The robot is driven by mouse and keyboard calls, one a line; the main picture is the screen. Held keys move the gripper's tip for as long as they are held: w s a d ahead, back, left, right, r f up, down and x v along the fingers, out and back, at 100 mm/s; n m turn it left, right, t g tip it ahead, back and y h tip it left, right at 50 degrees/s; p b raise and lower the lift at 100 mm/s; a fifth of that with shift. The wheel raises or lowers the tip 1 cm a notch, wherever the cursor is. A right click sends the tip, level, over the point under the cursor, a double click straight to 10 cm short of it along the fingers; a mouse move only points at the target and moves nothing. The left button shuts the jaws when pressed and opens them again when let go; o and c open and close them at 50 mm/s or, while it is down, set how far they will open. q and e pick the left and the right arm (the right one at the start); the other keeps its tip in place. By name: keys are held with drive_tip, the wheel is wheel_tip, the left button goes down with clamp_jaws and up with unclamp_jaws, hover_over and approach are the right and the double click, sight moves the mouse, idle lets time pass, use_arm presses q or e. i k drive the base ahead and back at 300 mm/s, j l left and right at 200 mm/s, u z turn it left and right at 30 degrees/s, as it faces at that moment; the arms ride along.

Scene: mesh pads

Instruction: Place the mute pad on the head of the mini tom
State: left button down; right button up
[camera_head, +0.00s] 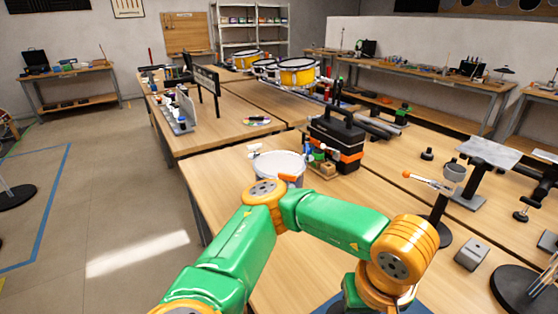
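A round, pale grey-topped item (280,163) with small white fittings at its rim stands on the near table, partly hidden behind my arm; it looks like a small drum, but I cannot tell if it is the mini tom. Yellow drums with white heads (298,65) stand on the far table. I cannot make out the mute pad for certain. One green and orange arm of mine rises from the bottom left, bends near the round item and reaches right, then down past the bottom edge. No gripper fingers show.
A black and orange toolbox (337,142) stands right of the round item, with small bottles beside it. A clamp stand (436,228), a grey block (472,254) and a grey plate on a stand (487,153) are at the right. A blue mat edge (329,303) shows at the bottom.

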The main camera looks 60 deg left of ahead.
sight(280, 163)
drive_tip(key=k+j+z, duration=0.15)
drive_tip(key=j, duration=0.3)
drive_tip(key=j+z, duration=0.15)
drive_tip(key=j, duration=0.3)
drive_tip(key=k+j+z, duration=0.1)
drive_tip(key=j, duration=0.3)
drive_tip(key=k+j+z, duration=0.15)
drive_tip(key=j, duration=0.25)
drive_tip(key=k+j+z, duration=0.15)
drive_tip(key=j, duration=0.25)
drive_tip(key=k, duration=0.1)
